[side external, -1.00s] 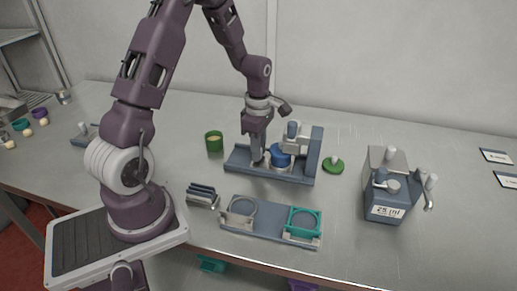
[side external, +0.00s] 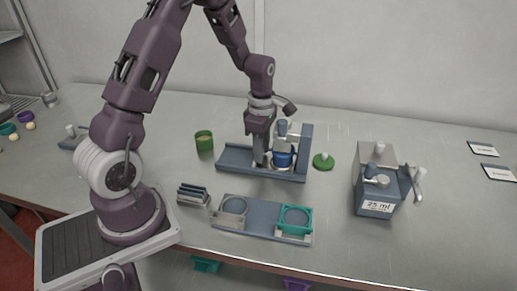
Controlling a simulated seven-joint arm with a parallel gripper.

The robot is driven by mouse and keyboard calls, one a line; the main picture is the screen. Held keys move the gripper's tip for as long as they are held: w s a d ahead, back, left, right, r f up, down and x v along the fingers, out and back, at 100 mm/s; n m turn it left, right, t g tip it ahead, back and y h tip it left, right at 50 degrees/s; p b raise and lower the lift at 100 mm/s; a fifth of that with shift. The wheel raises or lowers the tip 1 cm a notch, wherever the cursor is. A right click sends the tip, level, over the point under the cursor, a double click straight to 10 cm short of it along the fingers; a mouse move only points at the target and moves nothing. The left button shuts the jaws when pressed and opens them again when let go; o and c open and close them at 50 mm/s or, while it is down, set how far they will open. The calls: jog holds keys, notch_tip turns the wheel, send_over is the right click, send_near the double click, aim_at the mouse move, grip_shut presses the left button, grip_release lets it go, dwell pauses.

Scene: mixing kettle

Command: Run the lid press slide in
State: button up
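The lid press has a long blue-grey base (side external: 236,158) with an upright (side external: 305,142) at its right end. A blue cup (side external: 284,161) sits on the press's slide, close to the upright and roughly beneath the press head (side external: 290,140). My gripper (side external: 262,163) is down at the base, just left of the cup, with its fingers pointing down at the slide. Whether the fingers touch or grip the slide is hard to see, and their opening is too small to judge. The slide itself is mostly hidden by the gripper and the cup.
A green cup (side external: 204,142) stands left of the press and a green lid (side external: 323,162) lies to its right. A two-ring fixture (side external: 262,222) with a teal ring is in front. A 25 ml dispenser (side external: 378,190) stands at the right. The back table is clear.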

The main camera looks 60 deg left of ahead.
jog(key=shift+o, duration=0.4)
jog(key=shift+s, duration=0.1)
jog(key=shift+a, duration=0.1)
notch_tip(320, 180, up, 7)
jog(key=shift+r, duration=0.1)
